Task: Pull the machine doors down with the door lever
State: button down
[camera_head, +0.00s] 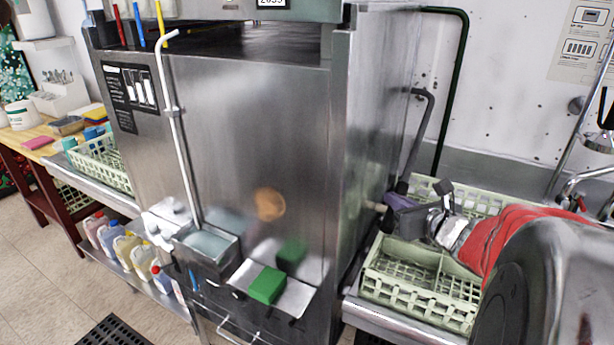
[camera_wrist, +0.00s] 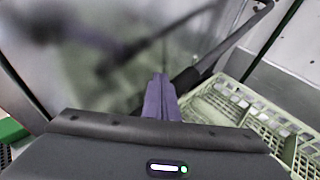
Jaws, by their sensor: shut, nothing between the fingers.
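The steel dish machine (camera_head: 260,130) stands in the middle of the head view, with a dark gap under its upper section. I cannot tell how far its doors are raised. The dark door lever (camera_head: 418,135) runs along its right side, bent at the top and slanting down behind my gripper. My gripper (camera_head: 392,203) has purple fingers, shut and empty, at the lever's lower end. In the wrist view the fingers (camera_wrist: 161,90) point at the machine's side, and the lever (camera_wrist: 225,48) slants up to the right just beyond them. I cannot tell whether they touch.
A pale green rack (camera_head: 420,285) sits on the right counter, under my arm. A dark green pipe (camera_head: 455,90) runs up the wall behind the lever. A green sponge (camera_head: 267,285) lies on a small front shelf. A steel faucet stands at the far right.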

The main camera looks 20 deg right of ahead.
jog(key=f, duration=0.1)
jog(key=d+f, duration=0.1)
jog(key=w+f, duration=0.1)
jog(key=f, duration=0.1)
jog(key=shift+d, duration=0.25)
jog(key=shift+r, duration=1.3)
jog(key=shift+s, duration=0.1)
jog(key=v, duration=1)
dwell(0.4)
